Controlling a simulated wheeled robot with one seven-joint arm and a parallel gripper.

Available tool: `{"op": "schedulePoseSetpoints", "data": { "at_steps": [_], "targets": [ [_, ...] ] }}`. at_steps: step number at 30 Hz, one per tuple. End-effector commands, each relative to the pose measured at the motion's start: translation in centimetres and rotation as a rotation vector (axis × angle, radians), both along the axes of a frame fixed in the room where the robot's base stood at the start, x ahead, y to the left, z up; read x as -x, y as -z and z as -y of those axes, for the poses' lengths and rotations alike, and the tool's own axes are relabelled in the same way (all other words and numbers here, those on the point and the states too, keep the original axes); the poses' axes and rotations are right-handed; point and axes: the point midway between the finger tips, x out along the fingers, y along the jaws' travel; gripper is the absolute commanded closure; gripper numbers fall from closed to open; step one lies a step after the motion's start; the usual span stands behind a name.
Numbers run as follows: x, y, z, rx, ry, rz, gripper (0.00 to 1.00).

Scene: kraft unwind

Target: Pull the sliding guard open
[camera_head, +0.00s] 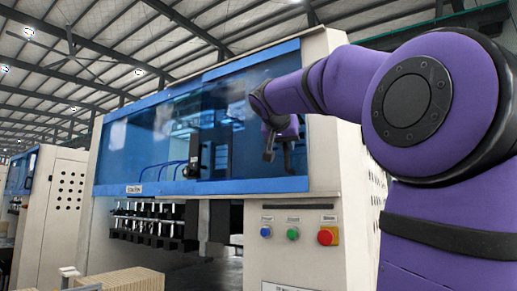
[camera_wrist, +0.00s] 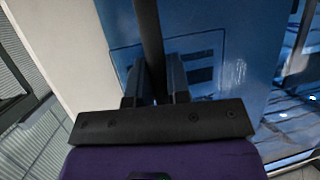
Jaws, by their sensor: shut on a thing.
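The sliding guard is a blue-tinted, see-through panel in a blue frame (camera_head: 235,185) across the front of the cream machine. In the wrist view, the blue panel (camera_wrist: 205,40) fills the middle, with a dark upright handle bar (camera_wrist: 150,30) in front of it. My gripper (camera_wrist: 156,62) is shut on this bar, one finger on each side. In the head view my gripper (camera_head: 280,148) is at the right part of the guard front. The grasp itself is too small to make out there.
Below are blue, green and red buttons (camera_head: 328,236) on the cream cabinet. A row of black tooling (camera_head: 150,225) hangs under the guard. A brown stack (camera_head: 130,280) stands at the lower left.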

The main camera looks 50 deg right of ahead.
Motion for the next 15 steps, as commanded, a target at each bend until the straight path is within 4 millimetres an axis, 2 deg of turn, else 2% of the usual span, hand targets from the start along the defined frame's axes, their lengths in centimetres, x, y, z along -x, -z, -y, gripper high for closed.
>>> {"op": "schedulePoseSetpoints", "data": {
  "at_steps": [1, 6, 9, 15],
  "targets": [
    [1.8, 0.0, 0.2, -0.001, 0.004, 0.004, 1.00],
    [6.0, 0.0, 0.8, -0.001, 0.002, 0.003, 1.00],
    [7.9, 0.0, 1.1, -0.001, 0.002, 0.002, 1.00],
    [10.1, 0.0, 1.4, -0.001, 0.000, 0.001, 1.00]
  ]
}}
